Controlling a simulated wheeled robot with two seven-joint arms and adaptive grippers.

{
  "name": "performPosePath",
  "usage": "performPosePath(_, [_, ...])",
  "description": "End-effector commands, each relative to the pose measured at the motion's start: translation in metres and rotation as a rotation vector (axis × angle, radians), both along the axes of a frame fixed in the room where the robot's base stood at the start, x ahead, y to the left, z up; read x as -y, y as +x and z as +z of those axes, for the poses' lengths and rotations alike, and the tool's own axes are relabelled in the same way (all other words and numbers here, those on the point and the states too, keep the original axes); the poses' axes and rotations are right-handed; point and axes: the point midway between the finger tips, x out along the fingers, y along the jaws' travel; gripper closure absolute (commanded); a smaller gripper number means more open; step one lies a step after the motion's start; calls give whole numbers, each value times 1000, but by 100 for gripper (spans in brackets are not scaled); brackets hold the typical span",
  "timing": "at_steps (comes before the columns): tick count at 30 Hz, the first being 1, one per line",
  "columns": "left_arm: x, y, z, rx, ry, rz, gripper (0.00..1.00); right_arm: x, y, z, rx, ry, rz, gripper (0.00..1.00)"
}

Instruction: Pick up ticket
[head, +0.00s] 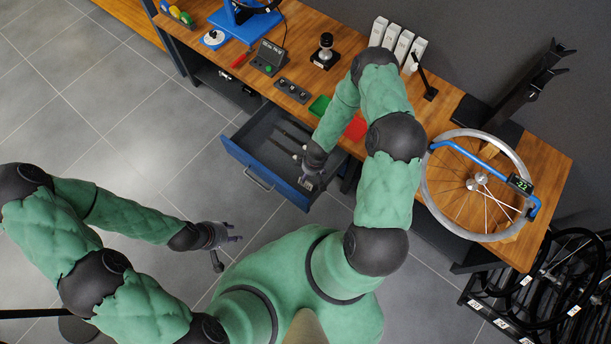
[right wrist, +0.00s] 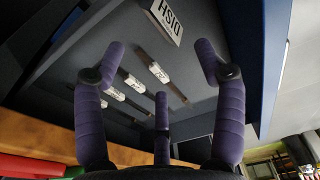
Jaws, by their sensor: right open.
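A white ticket with dark lettering that seems to read "DISH" (right wrist: 166,21) lies in the open blue-fronted drawer (head: 249,163). In the head view, its white patch (head: 307,184) shows beside my right gripper (head: 311,166). In the right wrist view, my right gripper (right wrist: 160,68) is open, its purple fingers spread with nothing between them, and the ticket is beyond the fingertips, apart from them. My left gripper (head: 228,236) hangs empty over the floor, left of the drawer; its finger opening is unclear.
Several thin dark tools with white tags (right wrist: 130,80) lie in the drawer. The wooden workbench (head: 340,88) above holds a green tray (head: 319,105), a red tray (head: 356,128) and a truing stand. A wheel (head: 455,205) rests at the right.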

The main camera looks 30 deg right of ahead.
Motion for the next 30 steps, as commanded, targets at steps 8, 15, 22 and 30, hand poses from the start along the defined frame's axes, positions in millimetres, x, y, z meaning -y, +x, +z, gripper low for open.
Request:
performPosePath(8, [0,0,-20,0,0,0,60,-3,3,-42,-2,2,-1,29])
performPosePath(15, [0,0,-26,0,0,0,60,-3,6,-56,0,1,-1,29])
performPosePath(22, [0,0,-44,0,0,0,60,-4,10,-81,-2,2,-1,29])
performPosePath(30, [0,0,-55,0,0,0,60,-5,13,-104,-1,1,-1,29])
